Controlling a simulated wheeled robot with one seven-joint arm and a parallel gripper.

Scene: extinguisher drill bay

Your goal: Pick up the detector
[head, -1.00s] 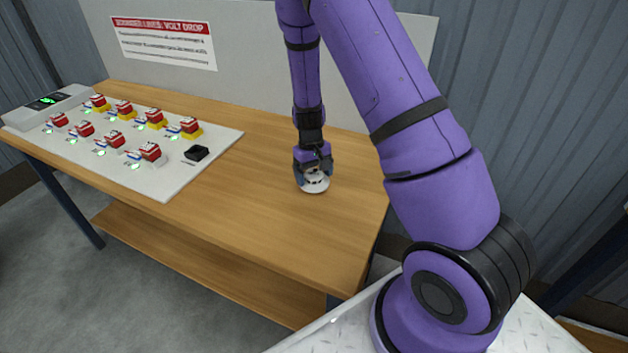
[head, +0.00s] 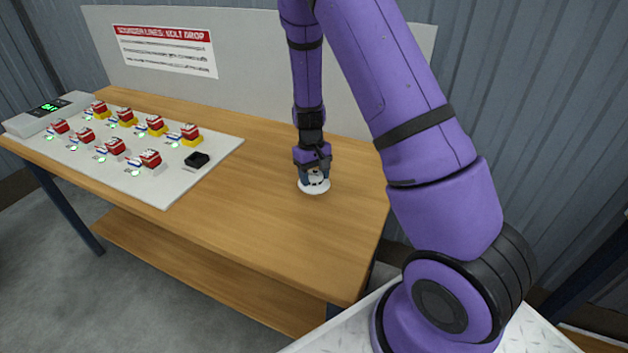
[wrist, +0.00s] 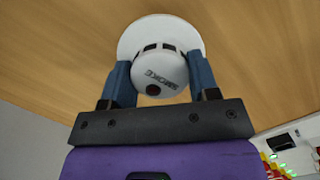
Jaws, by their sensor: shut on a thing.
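The detector (head: 314,186) is a round white disc with a raised centre and dark slots, on the right part of the wooden bench top. It also fills the middle of the wrist view (wrist: 160,45), where dark lettering and a dark red spot show on its face. My gripper (head: 314,174) is above it, pointing down. In the wrist view, the blue fingers of my gripper (wrist: 160,80) are shut on the raised centre, one on each side. The wide rim lies beyond the fingertips. I cannot tell whether the detector touches the bench.
A white board (head: 130,150) on the left of the bench (head: 250,215) holds several red blocks, some on yellow bases. A black block (head: 197,160) sits near its right edge. A grey unit with a green display (head: 50,112) is far left. A signed panel (head: 240,60) stands behind.

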